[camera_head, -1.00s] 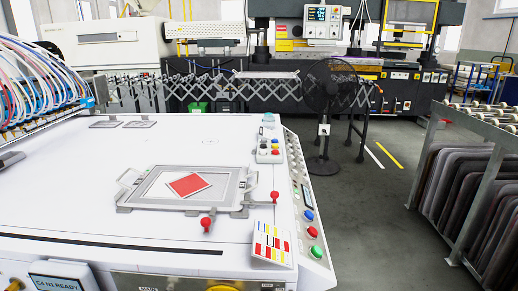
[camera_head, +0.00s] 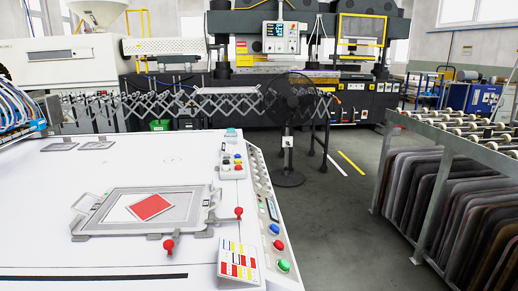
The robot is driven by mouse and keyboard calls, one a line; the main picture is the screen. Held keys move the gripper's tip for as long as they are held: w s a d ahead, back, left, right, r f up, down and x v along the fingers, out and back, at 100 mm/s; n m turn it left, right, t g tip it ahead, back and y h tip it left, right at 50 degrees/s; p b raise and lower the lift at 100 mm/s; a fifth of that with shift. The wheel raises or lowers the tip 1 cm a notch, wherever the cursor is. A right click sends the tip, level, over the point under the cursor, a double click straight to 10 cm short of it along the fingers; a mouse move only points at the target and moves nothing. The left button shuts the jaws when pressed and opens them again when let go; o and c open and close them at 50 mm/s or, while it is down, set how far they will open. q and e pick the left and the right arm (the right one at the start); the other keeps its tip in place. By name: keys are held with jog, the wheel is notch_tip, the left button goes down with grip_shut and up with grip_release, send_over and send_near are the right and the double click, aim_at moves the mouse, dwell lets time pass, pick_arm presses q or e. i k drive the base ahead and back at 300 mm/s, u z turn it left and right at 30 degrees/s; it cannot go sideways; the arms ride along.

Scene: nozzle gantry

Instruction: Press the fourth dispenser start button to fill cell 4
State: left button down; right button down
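Neither of my grippers is in view. A sloped panel on the right edge of the white machine table (camera_head: 90,215) carries a blue button (camera_head: 274,229), a red button (camera_head: 278,244) and a green button (camera_head: 283,265). A small box (camera_head: 232,171) with coloured buttons sits farther back on the table. I cannot tell which button, if any, is the fourth dispenser start button. No cell is recognisable as cell 4. A grey frame (camera_head: 193,212) holds a white sheet with a red square (camera_head: 152,207).
Two red-knobbed levers (camera_head: 169,246) (camera_head: 239,213) stand beside the frame. A card with coloured blocks (camera_head: 238,263) is at the table's front right. A black fan (camera_head: 290,105) stands behind. A rack of dark panels (camera_head: 425,190) is at right. Floor between is clear.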

aim_at(284, 264)
jog(key=u, duration=2.4)
jog(key=k, duration=0.9)
jog(key=z, duration=1.15)
jog(key=i, duration=0.5)
